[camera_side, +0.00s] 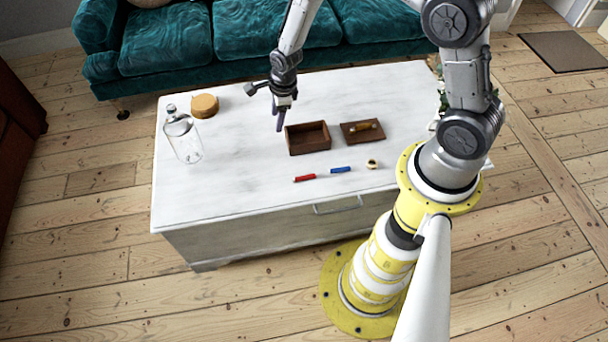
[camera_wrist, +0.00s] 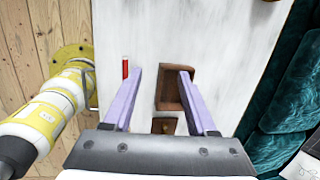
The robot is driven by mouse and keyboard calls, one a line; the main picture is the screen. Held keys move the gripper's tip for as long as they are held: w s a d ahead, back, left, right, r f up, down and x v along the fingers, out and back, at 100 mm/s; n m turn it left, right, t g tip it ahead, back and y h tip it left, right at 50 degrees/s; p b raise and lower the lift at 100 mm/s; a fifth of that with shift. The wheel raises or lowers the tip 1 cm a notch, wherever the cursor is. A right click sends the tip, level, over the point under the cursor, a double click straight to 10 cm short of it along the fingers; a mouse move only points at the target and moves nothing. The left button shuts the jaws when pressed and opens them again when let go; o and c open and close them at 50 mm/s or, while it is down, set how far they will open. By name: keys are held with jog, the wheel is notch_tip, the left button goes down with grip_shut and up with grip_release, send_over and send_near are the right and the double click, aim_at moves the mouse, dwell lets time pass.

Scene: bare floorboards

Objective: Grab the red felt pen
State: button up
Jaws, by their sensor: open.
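The red felt pen (camera_side: 305,178) lies on the white table near its front edge, left of a blue pen (camera_side: 340,169). In the wrist view the red pen (camera_wrist: 125,68) shows just left of the left finger's tip. My gripper (camera_side: 279,122) is above the table, behind and left of the wooden box in the side view. The blue pen does not show in the wrist view.
An open wooden box (camera_side: 308,137) and its lid-like tray (camera_side: 362,131) stand right of my gripper. A small ring-shaped thing (camera_side: 372,164) lies right of the pens. The table's front left is clear.

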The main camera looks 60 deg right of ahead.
jog(key=s+f+g, duration=0.2)
jog(key=s+f, duration=0.5)
jog(key=f, duration=0.3)
send_over(301, 177)
jog(key=f, duration=0.6)
jog(key=shift+w+d+f, duration=0.1)
jog(key=shift+w+f, duration=0.05)
jog(key=shift+w, duration=0.15)
jog(key=shift+s+f, duration=0.15)
jog(key=shift+f, duration=1.45)
jog(key=shift+s+f, duration=0.15)
jog(key=shift+f, duration=1.45)
grip_shut()
